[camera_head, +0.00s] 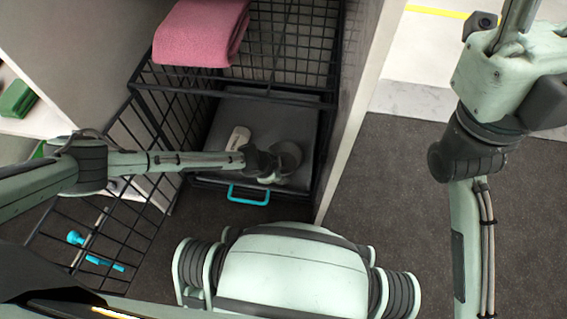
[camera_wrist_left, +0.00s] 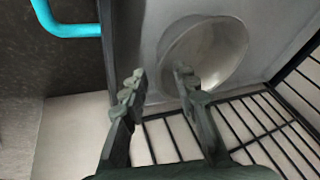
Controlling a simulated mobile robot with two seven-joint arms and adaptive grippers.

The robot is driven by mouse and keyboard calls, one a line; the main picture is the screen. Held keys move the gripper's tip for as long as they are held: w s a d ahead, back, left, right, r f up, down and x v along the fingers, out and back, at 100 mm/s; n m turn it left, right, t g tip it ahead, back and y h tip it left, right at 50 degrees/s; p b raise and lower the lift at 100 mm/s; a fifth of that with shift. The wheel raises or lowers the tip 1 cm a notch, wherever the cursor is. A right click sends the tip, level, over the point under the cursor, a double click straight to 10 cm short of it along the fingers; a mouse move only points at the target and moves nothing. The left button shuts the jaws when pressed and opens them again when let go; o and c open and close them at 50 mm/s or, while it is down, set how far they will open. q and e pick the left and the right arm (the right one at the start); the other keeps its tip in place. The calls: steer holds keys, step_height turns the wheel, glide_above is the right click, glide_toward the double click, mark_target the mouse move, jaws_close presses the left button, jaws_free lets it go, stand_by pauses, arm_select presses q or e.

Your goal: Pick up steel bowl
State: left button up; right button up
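The steel bowl (camera_head: 288,152) sits on the grey tray (camera_head: 215,130) inside the black wire cage, toward its right side. In the left wrist view the round bowl (camera_wrist_left: 212,50) shows its shiny hollow inside. My left gripper (camera_head: 270,166) reaches into the cage beside the bowl. In the wrist view its two fingers (camera_wrist_left: 158,80) are apart with nothing held between them. The right-hand finger overlaps the bowl's near rim in the picture; I cannot tell whether it touches. My right gripper is out of view; only its arm shows at right.
A white bottle-like item (camera_head: 238,138) lies on the tray left of the bowl. The tray has a turquoise handle (camera_head: 248,196). A pink towel (camera_head: 200,32) rests on top of the cage. The open wire door (camera_head: 100,235) stands at left, and a pale wall edge (camera_head: 345,130) borders the right.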

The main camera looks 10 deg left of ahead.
arm_select(q)
steer(key=x, duration=0.2)
steer(key=shift+w+d+f+b, duration=0.15)
steer(key=shift+f+b, duration=0.1)
steer(key=shift+b, duration=0.15)
jaws_close()
